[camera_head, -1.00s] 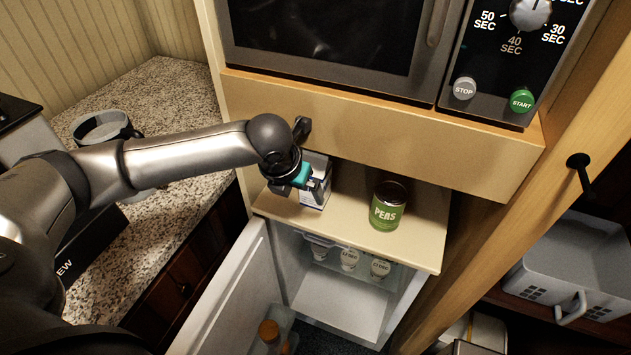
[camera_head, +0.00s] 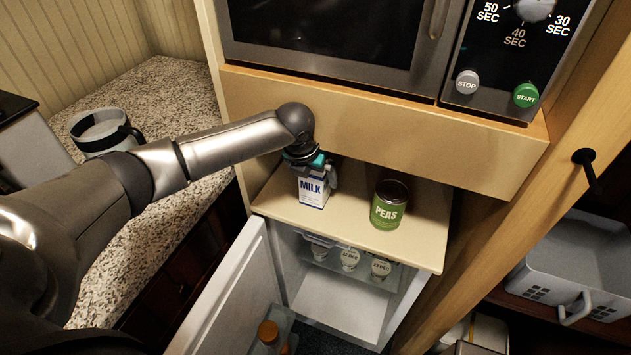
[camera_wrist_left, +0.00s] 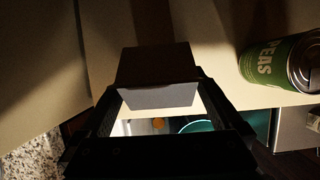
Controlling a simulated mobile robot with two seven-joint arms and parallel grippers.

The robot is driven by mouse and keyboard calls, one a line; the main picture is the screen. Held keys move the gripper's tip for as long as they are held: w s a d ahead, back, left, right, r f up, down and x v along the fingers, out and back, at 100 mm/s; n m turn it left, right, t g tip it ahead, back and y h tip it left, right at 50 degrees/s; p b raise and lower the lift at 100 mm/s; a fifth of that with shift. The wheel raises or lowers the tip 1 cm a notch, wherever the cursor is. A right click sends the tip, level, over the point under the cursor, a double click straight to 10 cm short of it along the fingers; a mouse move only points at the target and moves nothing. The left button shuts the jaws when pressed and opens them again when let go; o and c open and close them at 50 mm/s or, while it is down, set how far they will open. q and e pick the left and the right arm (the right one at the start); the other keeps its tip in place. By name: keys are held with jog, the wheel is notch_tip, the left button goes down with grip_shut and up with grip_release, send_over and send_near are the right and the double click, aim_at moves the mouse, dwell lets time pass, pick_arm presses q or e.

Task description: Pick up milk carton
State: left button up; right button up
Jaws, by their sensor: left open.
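The milk carton (camera_head: 312,192) is white and blue with a "MILK" label. It stands upright on the wooden shelf below the microwave. My left gripper (camera_head: 322,172) is open at the top of the carton and covers its upper end in the head view. In the left wrist view, the carton (camera_wrist_left: 155,68) shows as a dark, shaded box between and beyond the open fingers. I cannot tell whether the fingers touch it. My right gripper is in neither view.
A green can of peas (camera_head: 389,205) stands right of the carton on the shelf (camera_head: 420,235). The drawer-like wooden panel (camera_head: 380,135) overhangs closely. Below, the small fridge's door (camera_head: 225,300) hangs open, with several items inside. A mug (camera_head: 100,132) stands on the granite counter.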

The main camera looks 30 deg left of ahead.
pick_arm(q)
jog(key=shift+w+f, duration=0.2)
jog(key=shift+f, duration=0.35)
jog(key=shift+c, duration=0.2)
grip_shut()
jog(key=shift+r, duration=0.1)
